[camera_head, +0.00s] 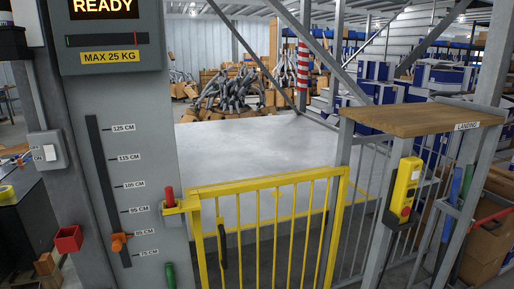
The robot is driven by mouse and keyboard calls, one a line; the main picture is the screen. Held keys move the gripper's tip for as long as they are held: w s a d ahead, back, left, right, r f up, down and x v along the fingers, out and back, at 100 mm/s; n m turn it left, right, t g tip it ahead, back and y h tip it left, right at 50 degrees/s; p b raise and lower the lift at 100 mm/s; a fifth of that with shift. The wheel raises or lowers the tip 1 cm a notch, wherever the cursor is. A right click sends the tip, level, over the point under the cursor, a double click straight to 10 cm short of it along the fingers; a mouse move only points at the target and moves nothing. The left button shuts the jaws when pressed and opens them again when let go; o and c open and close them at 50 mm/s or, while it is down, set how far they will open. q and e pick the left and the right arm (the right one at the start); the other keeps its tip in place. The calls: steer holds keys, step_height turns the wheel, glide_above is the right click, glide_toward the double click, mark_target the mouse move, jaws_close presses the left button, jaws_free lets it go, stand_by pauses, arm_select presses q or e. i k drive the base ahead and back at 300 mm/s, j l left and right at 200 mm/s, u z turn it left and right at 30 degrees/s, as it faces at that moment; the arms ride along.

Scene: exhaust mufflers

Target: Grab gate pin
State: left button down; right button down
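A red pin (169,196) stands upright in a yellow latch bracket (180,207) on the grey post, at the left end of the gate. It looks like the gate pin. The yellow barred gate (268,187) spans the middle and looks closed against the post. The lower part of the pin is hidden by the bracket. Neither of my grippers shows in the head view, so I cannot see where they are or what they hold.
The grey post (138,165) carries a height scale with an orange knob (119,242). A red box (68,239) is at left, a green handle (170,276) below. A wooden landing shelf (420,118) and yellow control box (404,187) stand right. Grey platform (255,150) behind the gate is clear.

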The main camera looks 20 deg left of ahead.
mark_target(169, 191)
steer(key=u, duration=1.25)
